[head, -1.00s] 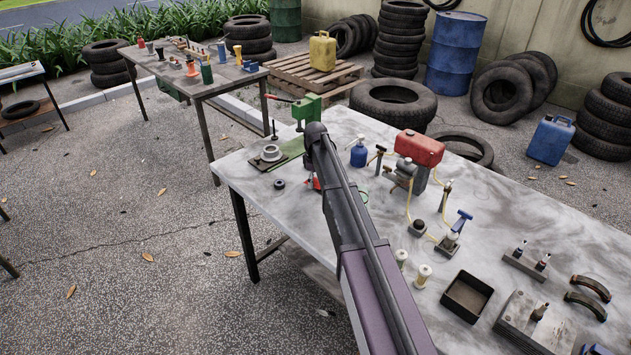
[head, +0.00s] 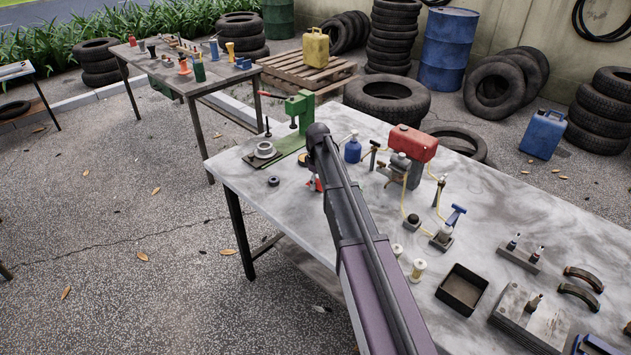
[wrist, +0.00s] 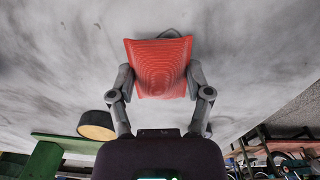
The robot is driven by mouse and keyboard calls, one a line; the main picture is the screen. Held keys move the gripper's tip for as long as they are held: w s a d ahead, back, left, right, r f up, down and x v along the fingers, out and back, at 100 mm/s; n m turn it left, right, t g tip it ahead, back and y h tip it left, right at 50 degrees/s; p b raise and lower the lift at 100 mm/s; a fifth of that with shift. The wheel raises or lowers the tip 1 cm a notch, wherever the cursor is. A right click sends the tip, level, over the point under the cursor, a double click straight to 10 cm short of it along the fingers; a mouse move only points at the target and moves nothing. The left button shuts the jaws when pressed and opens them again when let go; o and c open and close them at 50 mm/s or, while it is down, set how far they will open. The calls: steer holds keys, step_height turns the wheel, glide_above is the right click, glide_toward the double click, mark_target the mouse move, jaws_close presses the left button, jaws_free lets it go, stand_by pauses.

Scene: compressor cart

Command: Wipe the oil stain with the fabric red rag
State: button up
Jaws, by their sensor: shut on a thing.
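In the wrist view my gripper (wrist: 160,82) is shut on the red rag (wrist: 158,62), a ribbed square cloth pinched between its two grey fingers. Grey marbled tabletop lies beyond it. A dark patch (wrist: 172,33) shows just past the rag's top edge; most of it is hidden, and I cannot tell if it is the oil stain. In the head view my arm hides the gripper, and only a small red bit of the rag (head: 314,184) shows left of the arm. I cannot tell if the rag touches the table.
The bench's left front part is mostly clear.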

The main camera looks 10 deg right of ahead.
steer(key=shift+s+d, duration=0.15)
steer(key=shift+s, duration=0.05)
steer(key=shift+s+d, duration=0.5)
steer(key=shift+s, duration=0.2)
steer(key=shift+s+d, duration=0.45)
steer(key=shift+s, duration=0.2)
steer(key=shift+r, duration=0.1)
steer(key=shift+r+p, duration=2.95)
steer(key=shift+p, duration=0.2)
steer(key=shift+r, duration=0.1)
steer(key=shift+r+p, duration=1.45)
steer(key=shift+p, duration=0.05)
steer(key=shift+f, duration=0.1)
